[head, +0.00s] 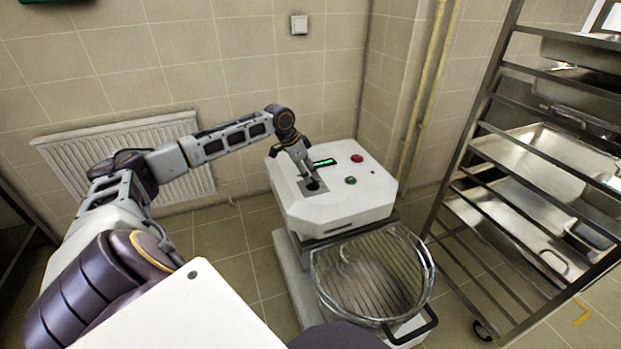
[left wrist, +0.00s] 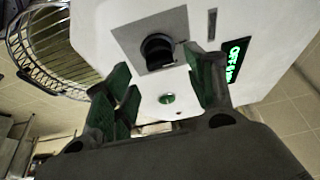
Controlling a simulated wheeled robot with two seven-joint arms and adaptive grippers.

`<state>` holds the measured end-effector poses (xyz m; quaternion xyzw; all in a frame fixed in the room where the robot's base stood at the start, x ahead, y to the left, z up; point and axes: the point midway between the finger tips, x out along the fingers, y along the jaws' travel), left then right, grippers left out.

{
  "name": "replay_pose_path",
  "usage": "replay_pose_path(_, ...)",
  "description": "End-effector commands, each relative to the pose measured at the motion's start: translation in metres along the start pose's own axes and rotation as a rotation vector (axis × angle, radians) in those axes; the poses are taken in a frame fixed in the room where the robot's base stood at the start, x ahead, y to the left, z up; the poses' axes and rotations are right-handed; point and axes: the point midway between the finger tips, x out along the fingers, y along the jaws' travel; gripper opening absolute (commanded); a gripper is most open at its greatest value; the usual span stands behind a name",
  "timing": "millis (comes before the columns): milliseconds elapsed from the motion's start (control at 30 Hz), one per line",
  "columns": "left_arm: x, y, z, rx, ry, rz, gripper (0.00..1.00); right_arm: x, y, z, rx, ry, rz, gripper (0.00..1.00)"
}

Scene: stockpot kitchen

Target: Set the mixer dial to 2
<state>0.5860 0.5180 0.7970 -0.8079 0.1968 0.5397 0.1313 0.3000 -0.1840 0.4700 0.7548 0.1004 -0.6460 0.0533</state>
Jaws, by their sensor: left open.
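The white mixer (head: 335,210) stands against the back wall in the head view, with its control panel on the top. The dial (left wrist: 158,48) is a black knob on a grey square plate in the left wrist view; in the head view it is mostly hidden by my gripper. A lit green display (left wrist: 235,60) is beside it, too skewed to read surely. My left gripper (head: 309,180) is over the dial plate. In the left wrist view its green-padded fingers (left wrist: 160,95) are apart, with the dial beyond them and nothing between them. My right gripper is not in view.
A green button (head: 351,181) and a red button (head: 357,158) sit on the mixer's top near the dial. A wire-guarded bowl (head: 372,275) is at the mixer's front. A metal rack with trays (head: 545,165) stands on the right. A radiator (head: 125,150) is on the wall at left.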

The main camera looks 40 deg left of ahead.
Motion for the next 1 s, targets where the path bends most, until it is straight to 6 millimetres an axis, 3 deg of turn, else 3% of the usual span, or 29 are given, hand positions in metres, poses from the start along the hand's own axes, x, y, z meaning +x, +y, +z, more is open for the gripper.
replay_pose_path(300,0.029,0.0,0.0,0.0,-0.001,0.0,0.55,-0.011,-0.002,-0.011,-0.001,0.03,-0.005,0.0)
replay_pose_path(700,0.032,0.0,0.0,0.001,-0.001,0.0,0.54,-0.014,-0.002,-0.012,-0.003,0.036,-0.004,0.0)
replay_pose_path(1000,0.032,0.0,0.0,0.001,-0.001,0.0,0.15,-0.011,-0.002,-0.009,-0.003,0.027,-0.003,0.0)
